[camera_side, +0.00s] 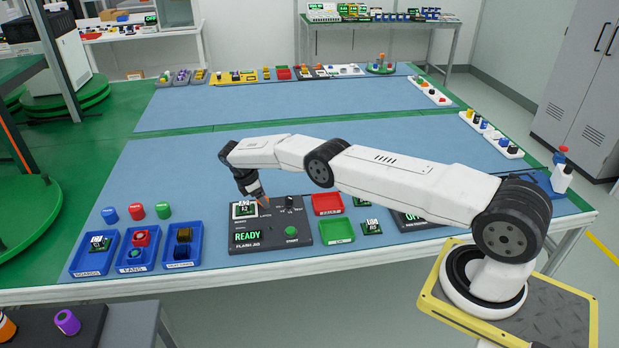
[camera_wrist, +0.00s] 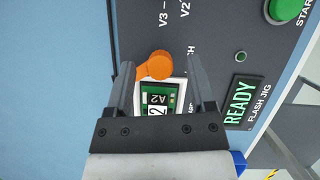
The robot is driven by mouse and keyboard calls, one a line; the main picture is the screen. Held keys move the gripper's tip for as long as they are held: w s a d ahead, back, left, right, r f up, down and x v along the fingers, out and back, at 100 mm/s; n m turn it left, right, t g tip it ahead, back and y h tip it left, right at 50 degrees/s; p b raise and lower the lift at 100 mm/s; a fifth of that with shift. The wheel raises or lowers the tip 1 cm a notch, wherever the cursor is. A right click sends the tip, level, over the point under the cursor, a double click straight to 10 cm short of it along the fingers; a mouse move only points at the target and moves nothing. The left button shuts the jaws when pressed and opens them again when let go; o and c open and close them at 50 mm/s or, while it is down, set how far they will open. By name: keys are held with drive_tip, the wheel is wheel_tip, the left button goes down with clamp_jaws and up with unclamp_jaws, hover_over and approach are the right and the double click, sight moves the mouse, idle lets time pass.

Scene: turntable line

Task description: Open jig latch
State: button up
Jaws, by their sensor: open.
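The dark flash jig (camera_side: 270,240) stands at the front of the blue table, its display (camera_side: 248,236) reading READY. A green board marked A2 (camera_wrist: 156,101) sits in the jig's white-framed nest. The orange latch (camera_wrist: 155,66) is a round knob with a short arm, at the nest's edge beside the board; whether it overlaps the board is unclear. My gripper (camera_wrist: 159,64) is open, pointing down at the jig, with one finger on each side of the latch and board. No contact with the latch is visible. In the side view my gripper (camera_side: 259,194) partly hides the latch.
The jig's green START button (camera_side: 291,231) is right of the display. A red tray (camera_side: 327,204) and a green tray (camera_side: 337,230) stand to the right. Blue bins (camera_side: 182,244) and coloured caps (camera_side: 136,211) are at left. The mat behind the jig is clear.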

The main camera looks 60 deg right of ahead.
drive_tip(key=v, duration=0.7)
drive_tip(key=shift+r, duration=0.15)
idle(0.4)
drive_tip(key=t+y, duration=0.1)
drive_tip(key=y, duration=0.1)
drive_tip(key=s+d+m+t+y, duration=0.1)
drive_tip(key=y, duration=0.1)
drive_tip(key=s+d+t+y, duration=0.1)
drive_tip(key=t+y, duration=0.1)
drive_tip(key=shift+s+d+f+m, duration=0.1)
drive_tip(key=shift+f+m, duration=0.2)
drive_tip(key=shift+f, duration=0.05)
drive_tip(key=shift+s+d+r+m+t, duration=0.2)
drive_tip(key=shift+s+d+m+t, duration=0.35)
drive_tip(key=shift+s+d, duration=0.1)
drive_tip(key=shift+s+d+r+m+t, duration=0.2)
drive_tip(key=shift+s+d+m+t, duration=0.25)
drive_tip(key=shift+s+d+t, duration=0.15)
drive_tip(key=shift+w+f, duration=0.1)
drive_tip(key=shift+x, duration=3.75)
drive_tip(key=shift+a, duration=0.1)
